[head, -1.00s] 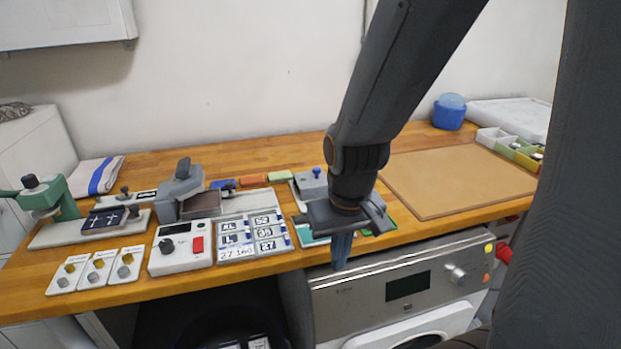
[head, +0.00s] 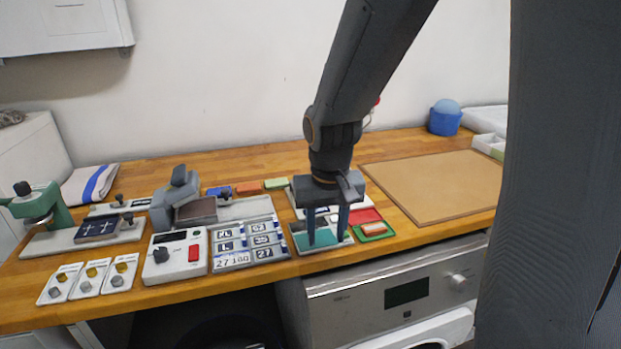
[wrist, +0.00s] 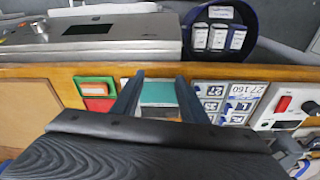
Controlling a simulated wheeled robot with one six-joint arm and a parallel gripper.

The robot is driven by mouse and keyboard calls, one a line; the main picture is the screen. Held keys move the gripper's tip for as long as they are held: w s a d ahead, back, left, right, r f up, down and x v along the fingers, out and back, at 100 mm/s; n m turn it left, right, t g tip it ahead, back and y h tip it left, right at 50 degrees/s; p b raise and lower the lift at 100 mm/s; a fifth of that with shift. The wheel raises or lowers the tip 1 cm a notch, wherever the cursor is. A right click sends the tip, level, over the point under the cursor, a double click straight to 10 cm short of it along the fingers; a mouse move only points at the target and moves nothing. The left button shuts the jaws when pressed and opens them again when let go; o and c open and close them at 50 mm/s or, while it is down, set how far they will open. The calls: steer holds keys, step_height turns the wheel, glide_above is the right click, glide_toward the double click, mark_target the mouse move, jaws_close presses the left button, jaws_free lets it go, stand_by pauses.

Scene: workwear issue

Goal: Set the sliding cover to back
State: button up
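A shallow pale-framed unit with a teal front panel (head: 318,243) lies near the bench's front edge; it also shows in the wrist view (wrist: 158,92). The sliding cover is not clearly identifiable now; a grey block with a blue knob, seen earlier at this unit's rear, is hidden behind my gripper. My gripper (head: 327,238) points down over the teal panel. Its two fingers are apart with nothing visible between them. In the wrist view the fingers (wrist: 156,88) flank the teal area. I cannot tell whether the fingertips touch anything.
Red and green pads (head: 374,231) lie just right of the unit. A label tray (head: 232,264) and a white control box (head: 183,268) stand to its left. A brown board (head: 430,185) covers the right of the bench. A machine panel (head: 390,291) is below the front edge.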

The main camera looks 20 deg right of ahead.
steer(key=w+d+r+m+t+h+b, duration=0.15)
steer(key=w+r+m, duration=0.25)
steer(key=w, duration=0.8)
steer(key=w+d+r+m+h+b, duration=0.1)
steer(key=w+d+r+m+b, duration=0.15)
steer(key=w, duration=1.05)
steer(key=shift+m, duration=0.35)
steer(key=p+x, duration=0.2)
steer(key=x, duration=0.4)
steer(key=shift+f+p, duration=0.4)
steer(key=shift+c, duration=0.5)
jaws_close()
